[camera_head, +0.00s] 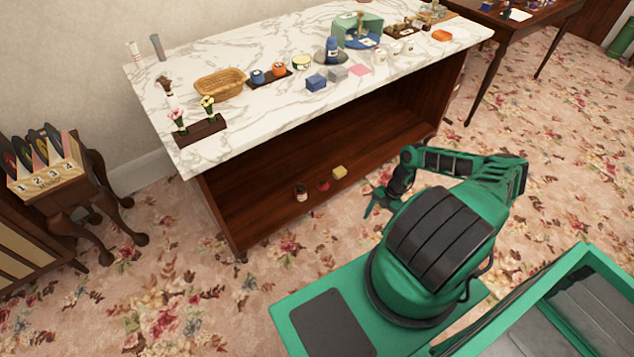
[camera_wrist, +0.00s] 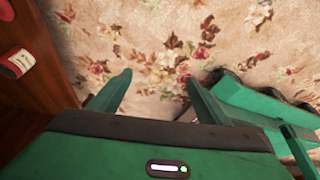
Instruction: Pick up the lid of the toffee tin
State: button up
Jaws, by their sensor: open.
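I cannot tell for certain which thing is the toffee tin or its lid. A small round tin (camera_head: 301,62) with a pale top stands on the marble counter. My gripper (camera_head: 373,206) is low in front of the shelf. In the wrist view its fingers (camera_wrist: 158,80) are apart and empty, over the carpet.
The marble counter (camera_head: 240,130) holds a wicker basket (camera_head: 220,86), a flower stand (camera_head: 203,130), blue and grey blocks and a green box (camera_head: 345,32). A small table with a numbered rack (camera_head: 45,180) stands left. Carpet before the shelf is clear.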

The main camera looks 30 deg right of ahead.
aim_at(322, 185)
jog(key=i, duration=1.2)
